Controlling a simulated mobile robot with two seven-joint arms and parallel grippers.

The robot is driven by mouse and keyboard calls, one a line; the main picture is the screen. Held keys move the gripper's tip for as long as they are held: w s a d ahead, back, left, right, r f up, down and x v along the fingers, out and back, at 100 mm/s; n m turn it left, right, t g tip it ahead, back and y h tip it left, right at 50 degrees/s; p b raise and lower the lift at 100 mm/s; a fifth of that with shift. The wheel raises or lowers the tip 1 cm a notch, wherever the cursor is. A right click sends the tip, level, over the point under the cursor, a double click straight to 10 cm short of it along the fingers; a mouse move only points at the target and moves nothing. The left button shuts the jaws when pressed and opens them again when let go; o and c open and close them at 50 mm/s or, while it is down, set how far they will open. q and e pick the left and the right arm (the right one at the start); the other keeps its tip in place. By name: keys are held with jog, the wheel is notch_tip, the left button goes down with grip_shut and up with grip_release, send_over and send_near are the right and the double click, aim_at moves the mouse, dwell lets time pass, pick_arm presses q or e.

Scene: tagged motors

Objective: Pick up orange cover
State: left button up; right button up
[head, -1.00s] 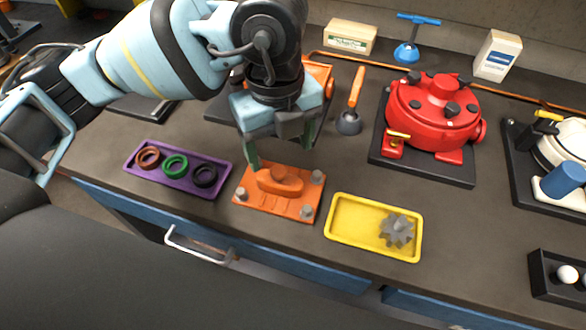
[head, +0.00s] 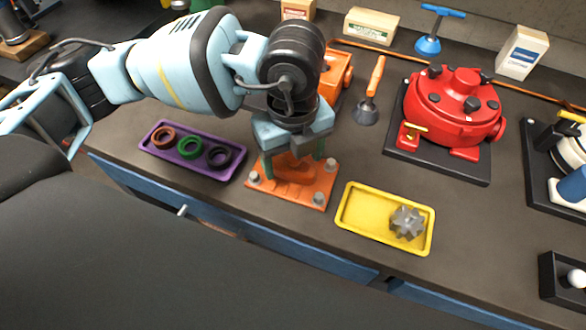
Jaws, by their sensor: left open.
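The orange cover (head: 289,190) lies flat on the workbench between the purple tray and the yellow tray. It is a plate with a raised middle part and grey bolts at its visible corners. My left gripper (head: 294,166) is right above it, pointing down. Its fingers are apart, one on each side of the raised part. The gripper body hides the cover's far edge, and I cannot tell whether the fingers touch it. My right gripper is not in view.
A purple tray (head: 172,163) with coloured rings is left of the cover. A yellow tray (head: 357,216) with a grey gear (head: 407,222) is close on the right. A red motor (head: 457,107) on a black base and an orange-handled tool (head: 375,78) stand farther back.

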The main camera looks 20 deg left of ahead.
pick_arm(q)
jog(key=shift+f, duration=0.6)
grip_shut()
jog(key=shift+r, duration=0.1)
